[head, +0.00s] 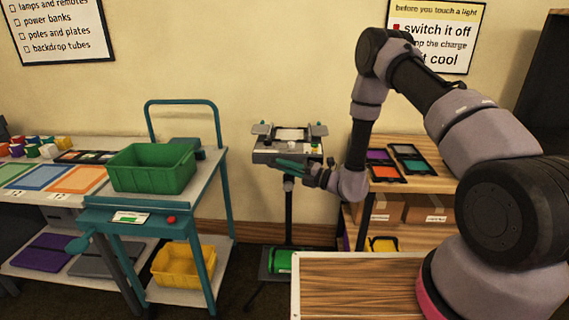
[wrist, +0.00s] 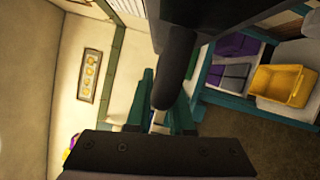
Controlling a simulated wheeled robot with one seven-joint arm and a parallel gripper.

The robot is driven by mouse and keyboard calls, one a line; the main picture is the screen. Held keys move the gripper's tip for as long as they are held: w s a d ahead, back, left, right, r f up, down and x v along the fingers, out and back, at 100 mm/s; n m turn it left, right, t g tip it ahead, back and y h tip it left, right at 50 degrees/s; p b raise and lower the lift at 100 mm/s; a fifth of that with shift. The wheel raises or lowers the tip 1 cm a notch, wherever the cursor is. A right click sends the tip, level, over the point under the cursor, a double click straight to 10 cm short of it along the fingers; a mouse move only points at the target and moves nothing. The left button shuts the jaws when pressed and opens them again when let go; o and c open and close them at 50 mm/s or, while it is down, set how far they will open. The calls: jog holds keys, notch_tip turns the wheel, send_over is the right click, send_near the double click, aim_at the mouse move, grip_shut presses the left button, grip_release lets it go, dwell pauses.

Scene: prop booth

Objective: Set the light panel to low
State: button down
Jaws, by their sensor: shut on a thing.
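The light panel (head: 262,153) is a grey box on a dark stand, in the middle of the head view. My gripper (head: 290,164) reaches in from the right, with teal fingers at the panel's lower front. In the wrist view the teal fingers of my gripper (wrist: 163,118) are shut around a small pale part between them. Its exact form and the panel's setting cannot be read, since the fingers and dark shapes hide most of it.
A teal cart with a green bin (head: 152,168) stands left of the panel, with a yellow bin (head: 183,264) on its lower shelf. A wooden shelf with coloured frames (head: 386,172) stands close behind my arm. A wooden top (head: 350,285) lies in front.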

jog(key=shift+s+d+f, duration=0.1)
jog(key=shift+s+f, duration=0.1)
jog(key=shift+f, duration=0.2)
jog(key=c, duration=0.8)
grip_release()
jog(key=shift+c, duration=0.2)
jog(key=shift+o, duration=0.2)
jog(key=shift+w, duration=0.1)
jog(key=shift+r, duration=0.1)
jog(key=r+v, duration=0.1)
jog(key=v, duration=0.9)
jog(key=shift+d+f, duration=0.3)
jog(key=shift+f, duration=0.15)
